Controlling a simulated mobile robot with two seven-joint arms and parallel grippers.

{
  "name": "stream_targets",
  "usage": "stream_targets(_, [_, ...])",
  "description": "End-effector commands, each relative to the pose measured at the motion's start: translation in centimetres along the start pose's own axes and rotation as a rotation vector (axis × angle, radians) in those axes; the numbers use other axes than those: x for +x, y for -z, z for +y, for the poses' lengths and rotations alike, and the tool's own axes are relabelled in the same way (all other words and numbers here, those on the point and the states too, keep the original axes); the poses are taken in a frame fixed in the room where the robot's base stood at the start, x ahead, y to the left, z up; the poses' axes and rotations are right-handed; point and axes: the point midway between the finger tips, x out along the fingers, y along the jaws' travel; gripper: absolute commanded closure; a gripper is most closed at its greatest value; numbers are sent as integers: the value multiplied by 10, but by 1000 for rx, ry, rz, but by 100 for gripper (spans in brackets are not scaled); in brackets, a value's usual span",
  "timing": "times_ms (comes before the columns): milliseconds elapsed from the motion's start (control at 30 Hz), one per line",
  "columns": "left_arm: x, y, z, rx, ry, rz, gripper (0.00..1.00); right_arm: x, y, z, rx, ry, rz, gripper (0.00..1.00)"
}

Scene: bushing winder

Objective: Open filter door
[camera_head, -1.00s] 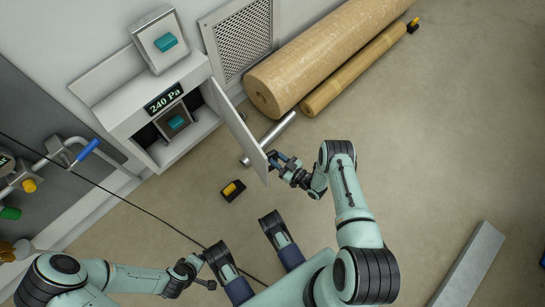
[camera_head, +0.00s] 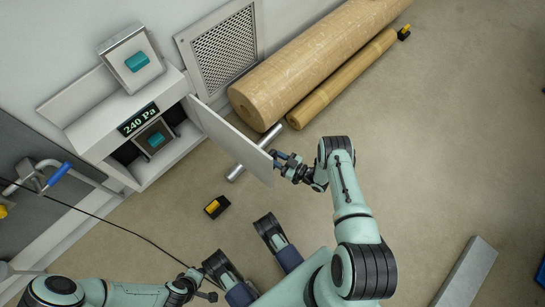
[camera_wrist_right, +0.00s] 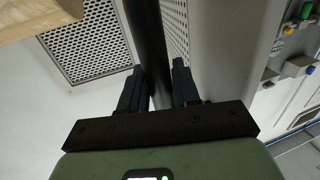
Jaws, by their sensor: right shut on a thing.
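The filter door (camera_head: 225,135) is a flat white panel hinged at the right side of the white cabinet (camera_head: 95,125). It stands swung out, and the cabinet's opening shows. My right gripper (camera_head: 276,160) is shut on the door's outer edge. In the right wrist view, the fingers of my right gripper (camera_wrist_right: 158,88) lie on either side of a dark upright edge, with a grey panel face (camera_wrist_right: 225,45) to its right. Inside the cabinet sits a grey box with a teal patch (camera_head: 154,139). My left gripper (camera_head: 205,284) hangs low at left, away from the door; its jaw state is unclear.
A grey cylinder (camera_head: 240,170) shows beside the door. A large tan roll (camera_head: 310,70) and a thinner roll (camera_head: 340,80) lie behind it. A black-and-yellow block (camera_head: 216,207) is on the floor. A thin black cable crosses at left. The floor at right is mostly clear.

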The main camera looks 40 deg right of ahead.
Motion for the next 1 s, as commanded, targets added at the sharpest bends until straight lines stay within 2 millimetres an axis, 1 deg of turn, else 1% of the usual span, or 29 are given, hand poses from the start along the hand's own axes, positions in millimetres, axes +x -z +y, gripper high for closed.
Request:
stream_targets(233, [1,-2,-2,-2,3,-5,57,-1,0,3,1,-7,0,100])
stream_targets(667, [1,-2,-2,-2,3,-6,57,-1,0,4,0,-8,-1,100])
stream_targets(700, [1,-2,-2,-2,3,-6,57,-1,0,4,0,-7,-1,59])
stream_targets(733, [1,-2,-1,-2,3,-6,57,-1,0,4,0,-7,-1,51])
stream_targets(1000, [1,-2,-1,-1,2,-5,57,-1,0,3,0,-6,-1,51])
